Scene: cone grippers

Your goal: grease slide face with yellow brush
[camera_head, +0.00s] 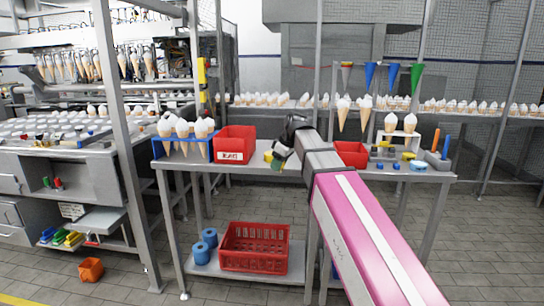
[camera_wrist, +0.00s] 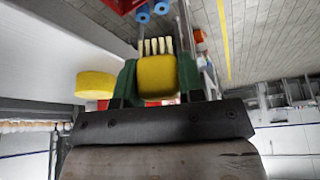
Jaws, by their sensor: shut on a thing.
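My gripper (camera_head: 279,156) is over the middle of the grey workbench (camera_head: 230,170), between the two red bins. In the wrist view my gripper (camera_wrist: 157,85) has green fingers shut on the yellow brush (camera_wrist: 157,75). The brush's pale bristles (camera_wrist: 156,46) point away from the wrist, and I see nothing touching them. A yellow rounded thing (camera_wrist: 95,84) shows left of the fingers in the wrist view, apart from the brush. I cannot make out the slide face for certain in either view.
A red labelled bin (camera_head: 235,144) and a blue-framed cone rack (camera_head: 184,138) stand left on the bench. Right of my arm are a red bin (camera_head: 351,153), a cone stand (camera_head: 399,138) and small tools. A red crate (camera_head: 254,248) sits on the lower shelf.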

